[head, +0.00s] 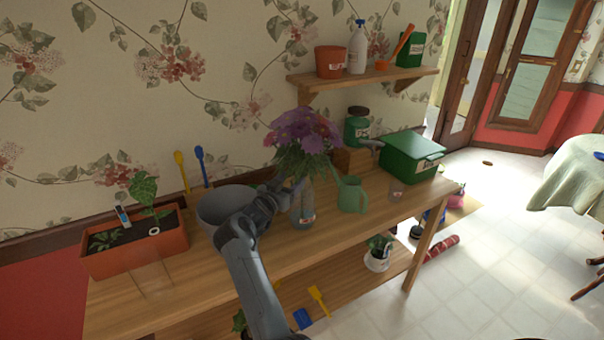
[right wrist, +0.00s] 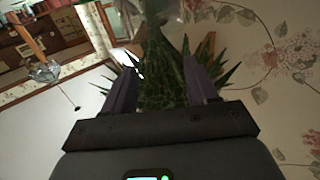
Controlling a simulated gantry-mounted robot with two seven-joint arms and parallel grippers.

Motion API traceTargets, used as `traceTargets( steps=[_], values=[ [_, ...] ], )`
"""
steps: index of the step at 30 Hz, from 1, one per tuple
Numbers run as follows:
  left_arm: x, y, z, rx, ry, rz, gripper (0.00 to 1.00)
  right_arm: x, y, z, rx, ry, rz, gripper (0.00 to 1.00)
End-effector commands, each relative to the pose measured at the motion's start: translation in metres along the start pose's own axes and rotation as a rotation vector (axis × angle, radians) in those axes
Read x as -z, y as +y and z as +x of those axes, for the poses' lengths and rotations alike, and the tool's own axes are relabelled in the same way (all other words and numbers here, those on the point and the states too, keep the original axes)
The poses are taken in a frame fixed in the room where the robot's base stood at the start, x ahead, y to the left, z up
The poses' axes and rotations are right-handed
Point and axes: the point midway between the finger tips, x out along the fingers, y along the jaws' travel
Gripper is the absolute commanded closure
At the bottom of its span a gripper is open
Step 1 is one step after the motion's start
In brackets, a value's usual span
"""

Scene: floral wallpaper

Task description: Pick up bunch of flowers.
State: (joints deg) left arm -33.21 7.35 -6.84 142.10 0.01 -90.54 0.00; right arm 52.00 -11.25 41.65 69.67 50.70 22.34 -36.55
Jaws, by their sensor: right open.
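The bunch of purple and pink flowers (head: 303,131) stands upright in a clear glass vase (head: 304,212) on the wooden table's top. My right gripper (head: 288,186) is open at the left side of the bunch, at the height of the lower leaves and vase neck. In the right wrist view the green leaves and stems (right wrist: 165,90) show between and beyond the two open fingers of the right gripper (right wrist: 161,82). Whether the fingers touch the stems cannot be told. The blossoms are not clearly visible there. My left gripper is not in view.
A grey bowl (head: 212,205) stands left of the vase, partly behind my right arm. A light green watering can (head: 351,195) is close on the right, with a green box (head: 410,157) beyond. A planter (head: 130,250) is at the left. A wall shelf (head: 360,79) overhangs the back.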

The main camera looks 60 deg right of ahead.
Motion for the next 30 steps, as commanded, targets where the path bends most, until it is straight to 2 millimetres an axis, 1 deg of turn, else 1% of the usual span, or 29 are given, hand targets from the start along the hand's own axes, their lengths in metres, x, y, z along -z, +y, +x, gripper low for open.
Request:
traceTargets(
  steps=[1,3,8,11,18,21,24,30],
  values=[
    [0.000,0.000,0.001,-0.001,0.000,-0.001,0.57,0.001,0.000,0.007,-0.001,0.002,0.001,0.42],
    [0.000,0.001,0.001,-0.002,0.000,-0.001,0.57,0.000,0.000,0.012,0.000,0.000,0.001,0.42],
    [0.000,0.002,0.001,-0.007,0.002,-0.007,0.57,0.000,0.001,0.019,0.000,0.000,0.000,0.42],
    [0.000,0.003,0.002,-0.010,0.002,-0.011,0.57,0.000,0.001,0.028,0.000,0.000,0.000,0.42],
    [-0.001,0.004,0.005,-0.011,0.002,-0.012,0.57,-0.001,0.002,0.058,-0.001,0.001,0.000,0.42],
    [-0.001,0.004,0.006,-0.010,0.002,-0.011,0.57,-0.001,0.002,0.066,0.000,0.000,0.000,0.42],
    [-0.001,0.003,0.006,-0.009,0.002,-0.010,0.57,-0.001,0.002,0.069,0.000,0.000,0.000,0.42],
    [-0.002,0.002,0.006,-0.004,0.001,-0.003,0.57,-0.001,0.002,0.069,0.000,0.000,0.000,0.42]
  ],
)
